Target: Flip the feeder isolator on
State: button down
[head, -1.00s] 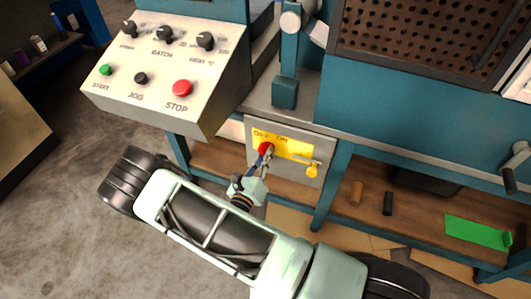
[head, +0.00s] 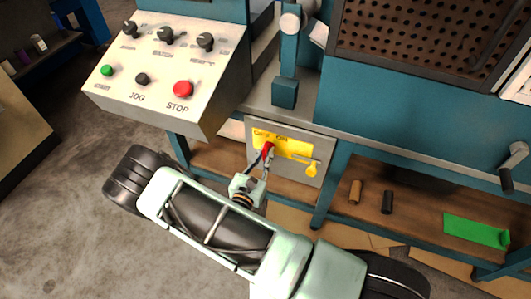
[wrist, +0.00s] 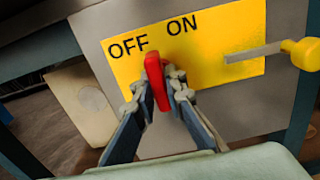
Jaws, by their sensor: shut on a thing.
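The feeder isolator is a red handle (wrist: 155,82) on a yellow plate (wrist: 225,40) marked OFF and ON, fixed to a grey panel. In the wrist view the handle stands nearly upright, its top between the two words and nearer OFF. My gripper (wrist: 158,92) has a finger on each side of the handle and is shut on it. In the head view the red handle (head: 268,149) shows at the tip of my gripper (head: 265,158), and part of it is hidden by the fingers.
A yellow-knobbed part (wrist: 305,54) hangs at the plate's right. A control box (head: 165,75) with knobs and buttons overhangs at upper left. A shelf below holds a brown cylinder (head: 355,191), a black cylinder (head: 387,202) and a green sheet (head: 476,230).

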dwell(0.3)
jog(key=c, duration=2)
grip_release()
jog(key=shift+o, duration=0.2)
jog(key=shift+s, duration=0.1)
jog(key=v, duration=1.2)
jog(key=shift+r, duration=0.15)
